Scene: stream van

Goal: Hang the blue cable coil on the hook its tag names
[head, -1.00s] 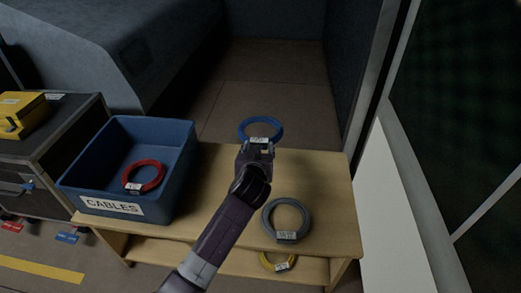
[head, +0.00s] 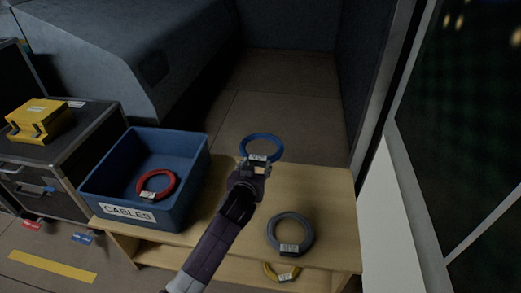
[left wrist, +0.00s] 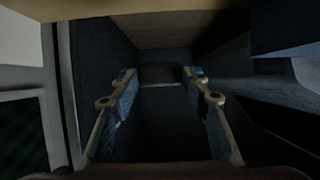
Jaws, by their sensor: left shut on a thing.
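The blue cable coil (head: 262,146) is at the back edge of the wooden bench in the head view, partly over the floor beyond. A small white tag (head: 258,157) is on its near side; I cannot read its writing. My left gripper (head: 256,168) is shut on the coil's near side, by the tag. In the left wrist view the two fingers (left wrist: 160,95) stand apart with blue along their inner sides; I cannot make out the coil clearly there. My right gripper is not in view. No hook shows in these frames.
The wooden bench (head: 322,196) bears a blue bin (head: 195,185) marked CABLES with a red coil (head: 157,186), and a grey coil (head: 290,232). A yellow coil (head: 282,271) is on the lower shelf. A dark case (head: 60,165) bears a yellow box (head: 39,120). Floor behind the bench is clear.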

